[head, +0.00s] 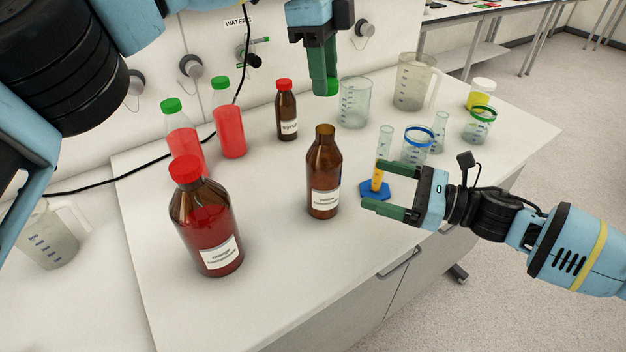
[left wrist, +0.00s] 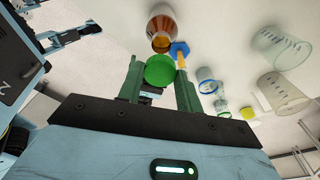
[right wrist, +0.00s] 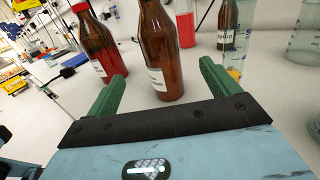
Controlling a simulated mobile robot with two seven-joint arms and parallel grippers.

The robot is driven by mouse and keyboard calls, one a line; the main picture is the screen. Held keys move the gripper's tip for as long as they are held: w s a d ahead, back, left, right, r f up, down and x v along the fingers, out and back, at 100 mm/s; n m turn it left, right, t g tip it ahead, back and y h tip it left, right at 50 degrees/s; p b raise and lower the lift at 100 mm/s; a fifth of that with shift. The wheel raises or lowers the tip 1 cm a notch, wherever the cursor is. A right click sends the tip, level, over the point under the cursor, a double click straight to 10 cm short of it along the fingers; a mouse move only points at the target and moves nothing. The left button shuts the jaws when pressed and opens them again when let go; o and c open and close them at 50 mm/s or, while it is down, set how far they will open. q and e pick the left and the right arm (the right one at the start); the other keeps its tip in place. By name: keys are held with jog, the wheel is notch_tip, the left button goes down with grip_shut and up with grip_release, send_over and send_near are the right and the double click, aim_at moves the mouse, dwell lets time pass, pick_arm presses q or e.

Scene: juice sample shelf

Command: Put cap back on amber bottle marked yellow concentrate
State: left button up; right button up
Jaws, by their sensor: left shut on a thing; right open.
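The uncapped amber bottle (head: 323,172) stands upright mid-table with a white label, its print too small to read surely. It also shows in the left wrist view (left wrist: 161,24) and, beyond and between the open fingers, in the right wrist view (right wrist: 160,50). My left gripper (head: 325,80) is shut on a green cap (head: 328,93), held in the air above and behind the bottle, apart from its mouth. The cap shows between the fingers in the left wrist view (left wrist: 160,70). My right gripper (head: 372,186) is open and empty, to the bottle's right, fingers pointing at it.
A graduated cylinder with orange liquid on a blue foot (head: 374,191) stands close by my right fingers. A large red-capped bottle (head: 207,225) stands front left; a small red-capped bottle (head: 286,112) stands behind. Beakers and jars (head: 417,145) crowd the right. The front table is clear.

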aim_at(324, 169)
pick_arm(q)
jog(key=shift+d, duration=0.15)
pick_arm(e)
jog(key=shift+d, duration=0.1)
jog(key=x, duration=1.2)
jog(key=c, duration=1.5)
pick_arm(q)
jog(key=shift+f, duration=2.5)
